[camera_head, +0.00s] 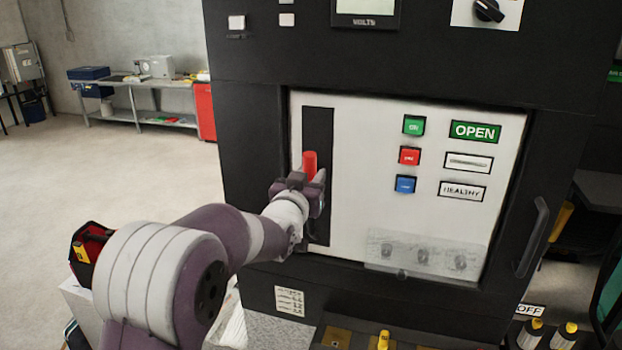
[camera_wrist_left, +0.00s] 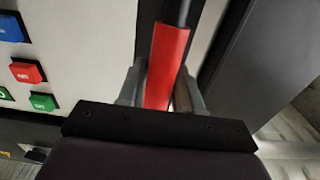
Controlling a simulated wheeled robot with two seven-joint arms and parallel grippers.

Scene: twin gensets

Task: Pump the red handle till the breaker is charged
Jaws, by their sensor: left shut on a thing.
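The red handle (camera_head: 310,163) stands in front of a dark vertical slot on the left of the white breaker panel (camera_head: 360,190). My left gripper (camera_head: 311,182) is shut on the handle; the red top shows above its fingers. In the left wrist view the red handle (camera_wrist_left: 168,62) runs between the two fingers of my left gripper (camera_wrist_left: 160,90), with a dark rod beyond it. A green OPEN sign (camera_head: 475,131) and a HEALTHY label (camera_head: 461,191) are on the panel. A pale indicator window (camera_head: 468,161) sits between them. My right gripper is not in view.
Green (camera_head: 413,125), red (camera_head: 409,156) and blue (camera_head: 404,184) buttons are on the panel, right of the slot. The dark cabinet frame (camera_head: 245,130) surrounds the panel. A clear cover (camera_head: 425,254) spans its lower part. A workbench (camera_head: 140,85) stands at the far left, with open floor before it.

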